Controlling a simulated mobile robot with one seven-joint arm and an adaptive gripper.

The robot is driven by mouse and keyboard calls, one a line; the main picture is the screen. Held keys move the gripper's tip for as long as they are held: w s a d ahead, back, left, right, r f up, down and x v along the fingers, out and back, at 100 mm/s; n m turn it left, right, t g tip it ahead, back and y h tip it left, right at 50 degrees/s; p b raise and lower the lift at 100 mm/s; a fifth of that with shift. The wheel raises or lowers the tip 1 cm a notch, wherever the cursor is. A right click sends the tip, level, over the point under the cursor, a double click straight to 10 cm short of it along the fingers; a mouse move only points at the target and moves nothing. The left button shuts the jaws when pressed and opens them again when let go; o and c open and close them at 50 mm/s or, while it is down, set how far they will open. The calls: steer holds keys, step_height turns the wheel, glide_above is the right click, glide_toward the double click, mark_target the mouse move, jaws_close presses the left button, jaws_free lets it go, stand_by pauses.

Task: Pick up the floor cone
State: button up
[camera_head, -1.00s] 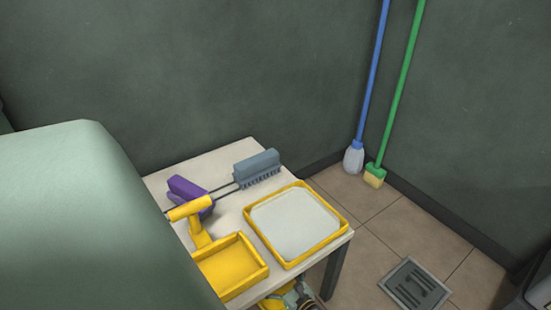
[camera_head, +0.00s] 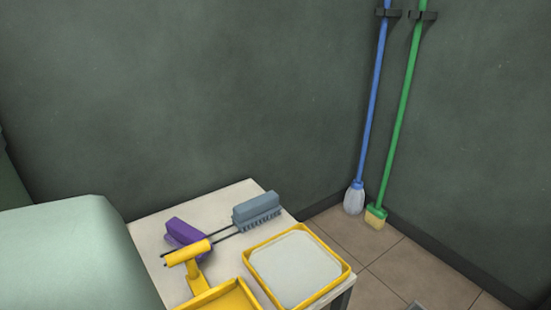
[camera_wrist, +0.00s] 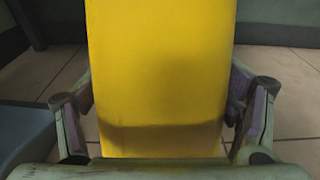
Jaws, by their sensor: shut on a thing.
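A yellow floor cone, seen as a broad flat yellow panel (camera_wrist: 158,60), fills the middle of the wrist view. My gripper (camera_wrist: 160,100) has one finger at each side edge of the panel and is shut on it. Neither the cone nor my gripper shows in the head view now.
A pale table (camera_head: 236,193) stands by the wall with a yellow-rimmed tray (camera_head: 350,266), a yellow dustpan (camera_head: 222,298), a purple brush (camera_head: 181,232) and a grey brush (camera_head: 256,211). A blue-handled mop (camera_head: 372,100) and green broom (camera_head: 405,100) lean in the corner.

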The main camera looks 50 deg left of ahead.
steer(key=shift+s, duration=0.1)
steer(key=c, duration=0.9)
